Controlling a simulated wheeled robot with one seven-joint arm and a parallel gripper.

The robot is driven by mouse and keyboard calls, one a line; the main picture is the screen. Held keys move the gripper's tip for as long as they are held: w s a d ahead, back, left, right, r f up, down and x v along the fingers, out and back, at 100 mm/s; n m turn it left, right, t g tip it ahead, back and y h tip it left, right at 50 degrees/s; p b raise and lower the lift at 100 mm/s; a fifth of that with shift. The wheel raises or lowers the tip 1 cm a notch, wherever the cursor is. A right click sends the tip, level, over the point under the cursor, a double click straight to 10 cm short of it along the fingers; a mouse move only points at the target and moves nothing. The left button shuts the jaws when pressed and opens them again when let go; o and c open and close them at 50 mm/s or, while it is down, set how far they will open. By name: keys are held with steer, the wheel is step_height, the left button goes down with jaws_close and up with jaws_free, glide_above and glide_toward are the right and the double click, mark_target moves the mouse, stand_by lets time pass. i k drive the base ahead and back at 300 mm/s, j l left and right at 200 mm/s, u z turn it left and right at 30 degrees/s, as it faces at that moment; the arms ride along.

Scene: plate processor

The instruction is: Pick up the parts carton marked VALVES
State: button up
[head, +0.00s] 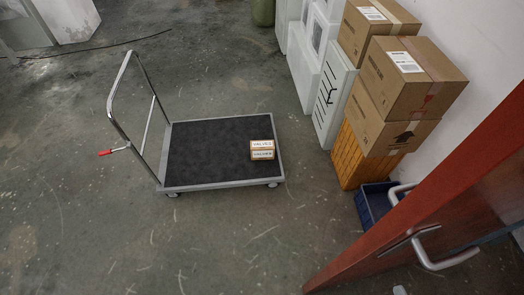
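The parts carton marked VALVES (262,150) is a small brown box with white labels on its top and its near side. The top label reads VALVES; the side label is too small to read surely. It rests on the dark deck of a flat platform trolley (205,155), near the deck's right edge. Nothing covers it from this view. My gripper is not in view.
The trolley's metal push handle (112,119) rises at its left. Stacked cardboard boxes (402,79) stand on an orange crate (350,157) by the right wall, above a blue bin (371,205). A red-brown door (440,205) fills the lower right. Floor left and below is clear.

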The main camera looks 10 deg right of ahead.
mark_target(260, 150)
steer(key=i+j, duration=0.1)
steer(key=j, duration=1.5)
steer(key=i+j, duration=0.3)
steer(key=i+j+z, duration=0.1)
steer(key=i+j, duration=0.2)
steer(key=j, duration=0.15)
steer(key=i+l, duration=0.15)
steer(key=i, duration=0.55)
steer(key=i+l, duration=0.15)
steer(key=i, duration=0.55)
steer(key=i+l+z, duration=0.1)
steer(key=i+l, duration=0.35)
